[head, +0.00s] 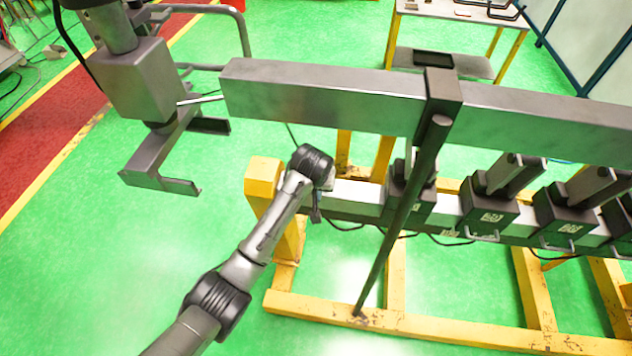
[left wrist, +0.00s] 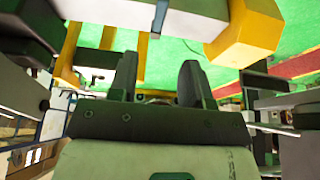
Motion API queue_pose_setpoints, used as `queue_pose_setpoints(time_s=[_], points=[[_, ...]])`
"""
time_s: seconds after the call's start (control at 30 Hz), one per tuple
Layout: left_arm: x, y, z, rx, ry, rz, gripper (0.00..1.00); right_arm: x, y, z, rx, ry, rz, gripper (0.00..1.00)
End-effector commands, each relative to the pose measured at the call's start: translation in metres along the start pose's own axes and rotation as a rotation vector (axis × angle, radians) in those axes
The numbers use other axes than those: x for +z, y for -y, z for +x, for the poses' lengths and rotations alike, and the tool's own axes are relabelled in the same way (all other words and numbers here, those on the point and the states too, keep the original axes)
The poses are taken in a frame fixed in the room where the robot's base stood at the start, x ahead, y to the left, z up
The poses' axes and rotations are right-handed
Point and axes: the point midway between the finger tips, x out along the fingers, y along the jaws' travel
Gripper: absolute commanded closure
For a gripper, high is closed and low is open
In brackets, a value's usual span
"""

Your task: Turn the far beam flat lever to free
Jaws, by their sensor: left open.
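A long grey beam (head: 320,90) crosses the head view, and a lower pale beam (head: 355,195) lies beneath it on a yellow stand. I cannot make out a flat lever with certainty in either view. A thin pale rod (head: 200,98) sticks out by the left end of the grey beam. My left arm reaches up from the bottom. Its wrist is beside the left end of the lower beam and mostly hides the gripper in the head view. In the left wrist view my left gripper (left wrist: 157,78) is open, two dark fingers apart, nothing visibly held. My right gripper is not in view.
Several dark clamp blocks (head: 488,213) with handles line the lower beam. A dark bar (head: 395,240) slants down in front of it. A grey bracket machine (head: 145,80) stands at upper left. The yellow stand (head: 340,312) rests on green floor, open at lower left.

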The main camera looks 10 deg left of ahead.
Motion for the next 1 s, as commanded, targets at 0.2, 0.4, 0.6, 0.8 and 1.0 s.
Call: queue_pose_setpoints(time_s=[0.2, 0.4, 0.6, 0.8, 1.0], points=[[0.0, 0.0, -0.01, 0.0, 0.0, 0.0, 0.55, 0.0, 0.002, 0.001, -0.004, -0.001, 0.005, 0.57], [0.0, 0.0, -0.011, 0.0, 0.001, -0.001, 0.55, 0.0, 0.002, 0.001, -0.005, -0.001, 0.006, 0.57], [0.0, 0.0, -0.011, 0.0, 0.0, 0.0, 0.55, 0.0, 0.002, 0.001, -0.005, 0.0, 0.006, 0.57], [0.002, 0.001, -0.011, 0.001, 0.001, 0.0, 0.55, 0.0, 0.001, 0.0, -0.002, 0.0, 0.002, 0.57], [0.041, 0.008, -0.001, 0.026, 0.019, 0.018, 0.55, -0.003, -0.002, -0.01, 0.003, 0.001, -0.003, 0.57]])
